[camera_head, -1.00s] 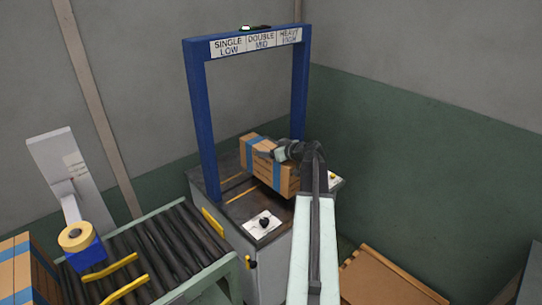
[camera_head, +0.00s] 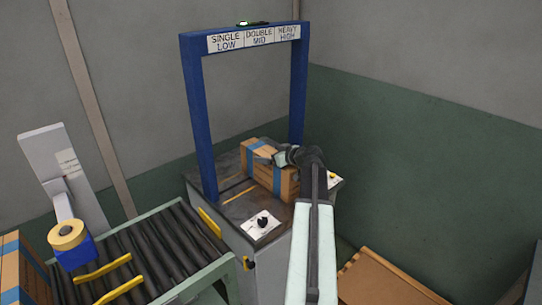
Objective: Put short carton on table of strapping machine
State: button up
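The short carton (camera_head: 288,186), brown with blue bands, is at the table (camera_head: 233,208) of the strapping machine, beside and partly behind the blue arch (camera_head: 198,120). It looks about level and seems to rest on the dark tabletop, though its lower edge is hard to make out. My gripper (camera_head: 270,156) is at the carton's upper right part, against or just over its top. The fingers are small and partly hidden, so I cannot tell whether they grip the carton.
A roller conveyor (camera_head: 150,250) with yellow guides and a tape dispenser (camera_head: 67,236) stands at left. Another blue-banded carton (camera_head: 10,272) is at the far left edge. A brown wooden-looking surface (camera_head: 385,280) lies low at right. A control knob (camera_head: 263,221) is on the table's front corner.

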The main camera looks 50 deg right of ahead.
jog(key=shift+r, duration=0.2)
jog(key=p+v, duration=0.4)
jog(key=v, duration=0.7)
jog(key=shift+s+r+p, duration=0.1)
jog(key=shift+s+p, duration=0.15)
jog(key=shift+p, duration=0.15)
jog(key=shift+s, duration=0.2)
